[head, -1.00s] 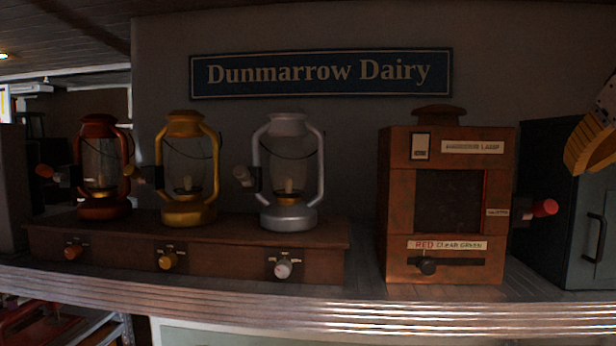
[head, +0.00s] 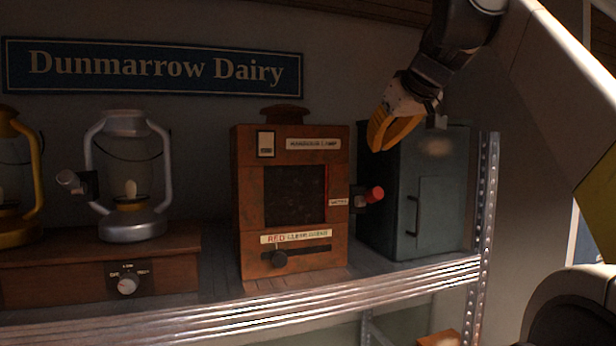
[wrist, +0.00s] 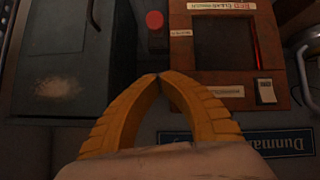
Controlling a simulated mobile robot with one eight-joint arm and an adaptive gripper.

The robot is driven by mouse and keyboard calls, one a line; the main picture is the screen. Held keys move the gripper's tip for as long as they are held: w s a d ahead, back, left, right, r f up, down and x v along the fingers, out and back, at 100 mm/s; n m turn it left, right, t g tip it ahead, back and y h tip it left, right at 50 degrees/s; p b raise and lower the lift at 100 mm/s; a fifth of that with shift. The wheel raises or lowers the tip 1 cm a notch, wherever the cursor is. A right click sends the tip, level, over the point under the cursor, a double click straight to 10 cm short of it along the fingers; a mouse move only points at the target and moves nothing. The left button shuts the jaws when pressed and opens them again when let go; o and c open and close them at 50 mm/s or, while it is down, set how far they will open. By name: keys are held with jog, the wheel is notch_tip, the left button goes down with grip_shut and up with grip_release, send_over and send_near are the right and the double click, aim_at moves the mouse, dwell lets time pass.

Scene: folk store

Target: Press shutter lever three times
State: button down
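The wooden lamp box (head: 247,185) stands on the shelf with a dark square window. A lever with a red knob (head: 375,194) sticks out from its right side, beside a small label too blurred to read. In the wrist view the red knob (wrist: 154,20) shows beyond my fingertips, with the box (wrist: 182,40) to its right. My gripper (head: 376,148) has yellow fingers and hangs above the red knob, in front of the grey cabinet. In the wrist view the tips of my gripper (wrist: 158,77) meet with nothing between them. They are apart from the knob.
A grey metal cabinet (head: 440,200) stands close to the right of the lever. Below the box window is a dark slider knob (head: 279,260) under a "RED CLEAR GREEN" label. A silver lantern (head: 130,222) stands left on a wooden base. A shelf post (head: 487,210) stands at right.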

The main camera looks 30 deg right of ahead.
send_over(368, 197)
jog(key=w+d, duration=0.1)
jog(key=w, duration=0.1)
notch_tip(368, 197, down, 4)
jog(key=shift+s+d+r, duration=0.1)
jog(key=shift+s+r, duration=0.05)
jog(key=shift+r, duration=0.1)
jog(key=f, duration=0.1)
jog(key=s+f, duration=0.1)
jog(key=f, duration=0.1)
jog(key=shift+d+f+p, duration=0.1)
jog(key=shift+d+p, duration=0.1)
jog(key=shift+p, duration=0.15)
jog(key=shift+s+a+f, duration=0.1)
jog(key=shift+s+f, duration=0.2)
jog(key=shift+s, duration=0.05)
jog(key=shift+w+f, duration=0.15)
jog(key=shift+w, duration=0.1)
jog(key=shift+s, duration=0.15)
jog(key=shift+f+t+b, duration=0.2)
jog(key=shift+t+b, duration=0.1)
jog(key=shift+b, duration=0.1)
jog(key=shift+s, duration=0.15)
